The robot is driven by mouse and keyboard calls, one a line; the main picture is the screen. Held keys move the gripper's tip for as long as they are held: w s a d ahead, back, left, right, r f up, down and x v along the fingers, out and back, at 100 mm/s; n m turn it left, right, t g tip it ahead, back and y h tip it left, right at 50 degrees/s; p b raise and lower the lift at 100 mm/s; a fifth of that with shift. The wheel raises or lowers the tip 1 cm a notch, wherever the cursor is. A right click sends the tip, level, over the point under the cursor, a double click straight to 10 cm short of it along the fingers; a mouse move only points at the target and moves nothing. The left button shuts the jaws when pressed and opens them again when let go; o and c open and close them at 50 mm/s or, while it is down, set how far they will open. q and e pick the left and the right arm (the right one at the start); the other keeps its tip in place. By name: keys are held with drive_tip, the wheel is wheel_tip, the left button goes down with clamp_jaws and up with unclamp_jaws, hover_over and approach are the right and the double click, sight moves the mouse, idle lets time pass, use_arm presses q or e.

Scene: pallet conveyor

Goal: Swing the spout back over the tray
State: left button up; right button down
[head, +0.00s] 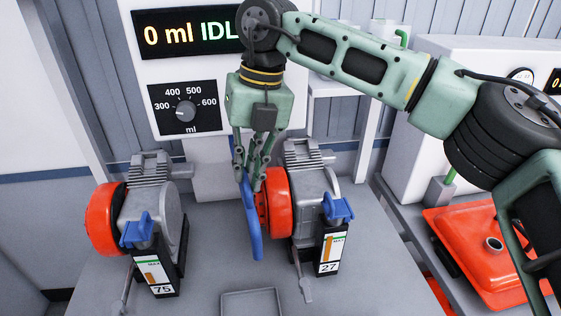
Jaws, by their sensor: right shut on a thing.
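The blue spout (254,235) is a curved tube on the front of the white dispenser (215,75). It runs down between the two grey machines, and its lower end is behind the tray in the picture. The grey tray (252,292) lies at the bottom edge, partly cut off. My right gripper (250,185) comes down from above and is shut on the blue spout at its upper part. The fingers hide some of the spout there. My left gripper is not in view.
Two grey machines with orange-red housings, one left (165,205) and one right (308,205), stand close on either side of the spout. An orange-red tank (475,240) lies at the right.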

drive_tip(key=shift+s+a+m, duration=0.2)
drive_tip(key=shift+a+m, duration=0.15)
drive_tip(key=shift+a, duration=0.2)
drive_tip(key=shift+s+a+m, duration=0.15)
drive_tip(key=shift+a+m, duration=0.2)
drive_tip(key=shift+a, duration=0.2)
drive_tip(key=shift+r, duration=0.1)
drive_tip(key=c, duration=1.9)
unclamp_jaws()
drive_tip(key=shift+o, duration=0.2)
wheel_tip(320, 180, up, 12)
drive_tip(key=d, duration=0.2)
drive_tip(key=shift+w, duration=0.3)
